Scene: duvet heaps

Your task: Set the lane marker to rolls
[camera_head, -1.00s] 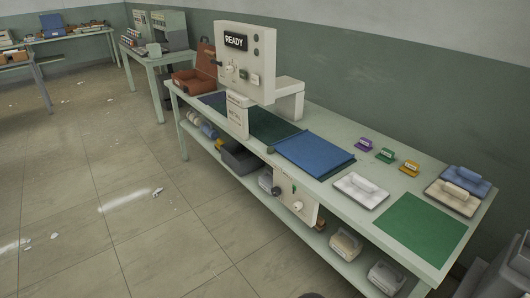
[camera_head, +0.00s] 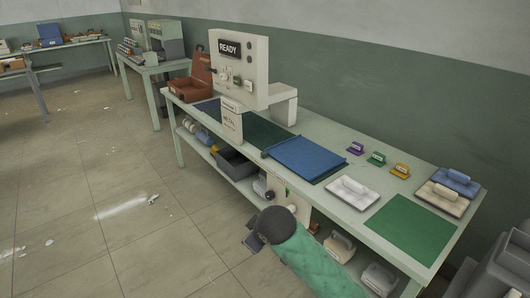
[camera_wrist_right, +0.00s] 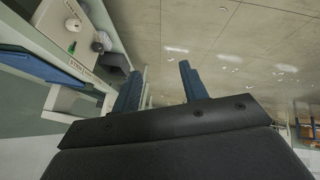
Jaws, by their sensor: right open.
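My right gripper (camera_head: 251,238) is in front of the bench's lower shelf, over the floor. In the right wrist view its two blue fingers (camera_wrist_right: 160,80) stand apart with only floor between them. A pale control panel (camera_head: 292,203) with a green pointer and a round knob hangs below the bench front, just beyond my right arm, which covers part of it. It also shows in the right wrist view (camera_wrist_right: 60,45). Its lettering is too small to read, so I cannot tell its setting or whether it is the lane marker. My left gripper is out of view.
A machine reading READY (camera_head: 238,70) stands on the bench (camera_head: 325,200). A grey bin (camera_head: 237,165) is on the lower shelf. Floor in front is open.

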